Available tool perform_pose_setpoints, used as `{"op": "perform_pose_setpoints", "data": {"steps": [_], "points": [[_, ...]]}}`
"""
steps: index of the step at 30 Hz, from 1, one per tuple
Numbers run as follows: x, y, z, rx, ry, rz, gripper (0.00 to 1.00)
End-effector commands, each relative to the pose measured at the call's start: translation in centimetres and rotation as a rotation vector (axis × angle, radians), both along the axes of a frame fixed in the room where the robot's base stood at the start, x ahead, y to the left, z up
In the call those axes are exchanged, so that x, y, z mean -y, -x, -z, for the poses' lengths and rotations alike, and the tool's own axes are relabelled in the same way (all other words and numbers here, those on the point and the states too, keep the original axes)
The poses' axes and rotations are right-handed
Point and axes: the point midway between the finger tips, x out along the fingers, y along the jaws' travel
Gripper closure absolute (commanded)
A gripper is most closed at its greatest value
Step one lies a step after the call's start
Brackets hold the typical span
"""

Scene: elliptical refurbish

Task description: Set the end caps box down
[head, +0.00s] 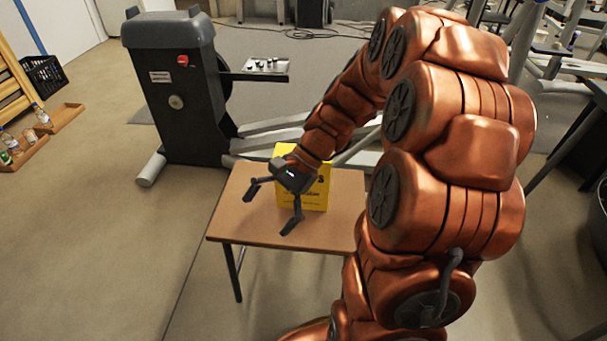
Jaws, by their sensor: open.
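The end caps box looks to be the yellow box (316,194) with dark print, standing upright on the small wooden table (240,222). My gripper (271,210) is open, its fingers spread, in front of the box and to its left over the tabletop. Nothing shows between the fingers. My gripper's body and wrist hide part of the box's upper left. I cannot tell whether the gripper touches the box.
An elliptical machine (175,90) stands behind the table, with a small tray (263,68) of parts at its side. Bottles sit in low wooden trays (62,117) at the far left, near a black crate (43,75). The floor left of the table is clear.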

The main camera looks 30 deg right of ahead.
Motion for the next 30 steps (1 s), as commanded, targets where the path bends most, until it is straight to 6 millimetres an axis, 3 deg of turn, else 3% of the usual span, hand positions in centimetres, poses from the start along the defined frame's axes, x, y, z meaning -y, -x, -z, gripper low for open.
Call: {"op": "perform_pose_setpoints", "data": {"steps": [3,9,15,18,23,30], "points": [[3.9,-3.2,-0.7,-0.038,-0.094,0.211,0.03],[11.8,-7.2,-1.3,-0.093,-0.257,0.549,0.03],[19.0,-8.7,-1.1,-0.131,-0.389,0.797,0.03],[21.4,-8.8,-1.1,-0.139,-0.431,0.871,0.03],[22.9,-9.0,-0.8,-0.147,-0.463,0.922,0.03],[21.5,-10.3,0.1,-0.147,-0.466,0.924,0.03]]}}
